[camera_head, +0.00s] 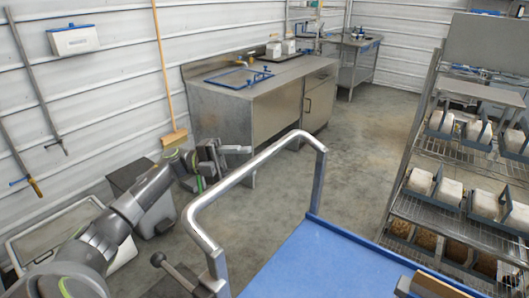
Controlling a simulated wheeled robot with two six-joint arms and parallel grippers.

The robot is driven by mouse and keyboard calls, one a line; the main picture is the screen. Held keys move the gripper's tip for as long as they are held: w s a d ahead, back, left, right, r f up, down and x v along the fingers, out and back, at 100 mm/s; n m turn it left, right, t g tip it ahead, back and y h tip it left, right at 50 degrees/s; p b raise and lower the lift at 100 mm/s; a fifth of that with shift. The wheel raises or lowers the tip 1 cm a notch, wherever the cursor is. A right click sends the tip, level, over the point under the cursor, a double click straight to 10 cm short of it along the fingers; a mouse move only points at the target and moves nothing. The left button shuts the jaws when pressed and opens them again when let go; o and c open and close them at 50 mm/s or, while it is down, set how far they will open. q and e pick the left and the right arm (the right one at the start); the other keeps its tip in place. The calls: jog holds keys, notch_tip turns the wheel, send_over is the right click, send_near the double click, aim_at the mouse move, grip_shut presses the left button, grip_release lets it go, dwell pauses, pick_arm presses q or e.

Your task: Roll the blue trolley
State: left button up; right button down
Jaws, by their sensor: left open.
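The blue trolley (330,262) stands at the bottom centre, with a flat blue deck cut off by the lower edge of the view. Its grey tubular push handle (250,170) rises at the deck's far left end. My left gripper (224,160) is open and empty, just to the left of the handle's top bar in the picture. Whether a finger touches the bar, I cannot tell. My right gripper is not in view.
A wire shelf rack (400,208) with white blocks in holders stands close on the right. A steel workbench (250,115) stands behind the handle. A broom (173,137) leans on the left wall. Bare concrete floor (350,165) lies between bench and rack.

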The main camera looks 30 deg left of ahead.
aim_at(264, 161)
pick_arm(q)
jog(key=p+x, duration=0.1)
jog(key=x, duration=0.3)
jog(key=shift+w+d+r, duration=0.1)
jog(key=shift+d+r, duration=0.1)
jog(key=shift+d, duration=0.1)
jog(key=shift+w+d+p, duration=0.2)
jog(key=shift+d+p, duration=0.15)
jog(key=shift+d, duration=0.2)
jog(key=shift+c, duration=0.6)
grip_shut()
